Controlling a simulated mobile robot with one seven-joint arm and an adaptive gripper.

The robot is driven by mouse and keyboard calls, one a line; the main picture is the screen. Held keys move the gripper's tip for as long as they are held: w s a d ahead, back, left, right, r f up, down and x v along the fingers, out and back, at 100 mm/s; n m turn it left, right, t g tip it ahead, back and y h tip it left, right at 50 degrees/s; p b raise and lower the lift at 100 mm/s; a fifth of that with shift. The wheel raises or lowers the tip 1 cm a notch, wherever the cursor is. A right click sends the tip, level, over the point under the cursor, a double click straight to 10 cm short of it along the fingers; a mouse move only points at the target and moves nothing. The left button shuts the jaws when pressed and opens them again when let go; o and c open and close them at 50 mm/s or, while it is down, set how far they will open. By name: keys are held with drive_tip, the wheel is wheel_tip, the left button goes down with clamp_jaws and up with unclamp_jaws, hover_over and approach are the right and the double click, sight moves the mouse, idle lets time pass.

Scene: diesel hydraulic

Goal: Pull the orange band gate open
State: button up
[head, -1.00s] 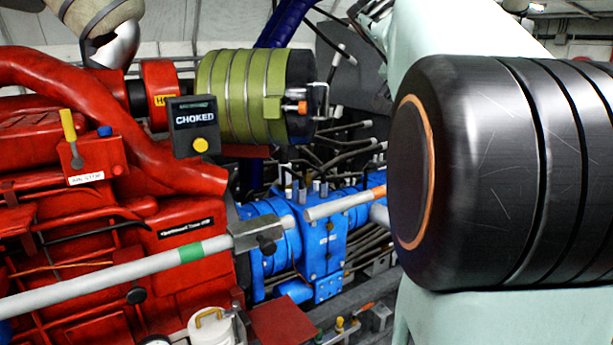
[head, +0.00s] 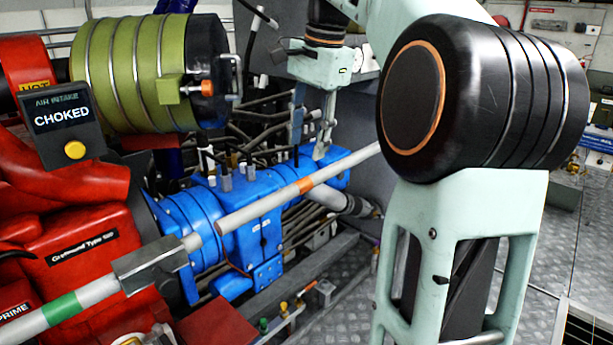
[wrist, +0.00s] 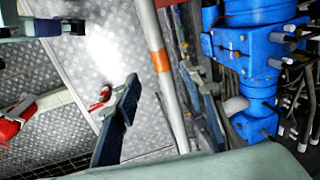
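The orange band gate is a pale grey rail (head: 345,166) with an orange band (head: 305,186), running across the front of the blue machinery. In the wrist view the rail (wrist: 175,105) and its orange band (wrist: 160,61) run between my two fingers in the picture. The rail's right end is hidden behind my arm.
The blue pump unit (head: 250,232) and red engine (head: 85,255) stand behind the rails. Tread-plate floor (wrist: 75,60) is free; red-handled items (wrist: 12,122) show at the wrist view's left.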

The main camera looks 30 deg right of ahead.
sight(300, 182)
drive_tip(key=f, duration=0.3)
drive_tip(key=w+f+b, duration=0.1)
drive_tip(key=f, duration=0.2)
drive_tip(key=f+b, duration=0.1)
drive_tip(key=f, duration=0.3)
drive_tip(key=shift+w+a, duration=0.35)
drive_tip(key=shift+c, duration=0.7)
clamp_jaws()
drive_tip(key=shift+r, duration=0.1)
